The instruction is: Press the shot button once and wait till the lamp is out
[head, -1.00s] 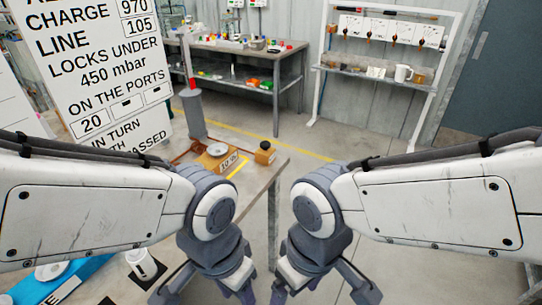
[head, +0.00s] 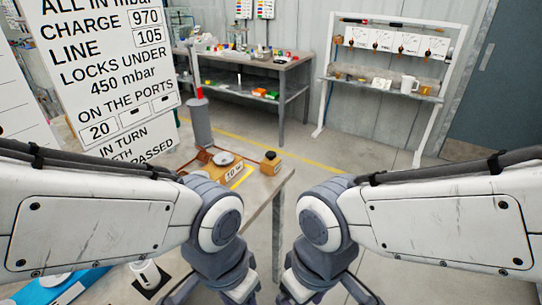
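I cannot pick out a shot button or a lamp for certain. A small orange box with a dark round top (head: 270,163) stands near the far right corner of the bench. Beside it is an orange block with a pale round dish (head: 223,159) and a number label. My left gripper (head: 212,296) and my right gripper (head: 326,298) hang at the bottom of the head view, in front of the bench's right edge. Both have their fingers spread and hold nothing visible. Their tips are partly cut off by the frame edge.
A white sign (head: 105,75) with pressure figures stands at the left, near a grey cylinder (head: 200,122). A white cylinder (head: 148,272) sits on a black patch at lower left, beside a blue item (head: 90,285). A cluttered table (head: 293,62) and white rack (head: 325,95) stand behind open floor.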

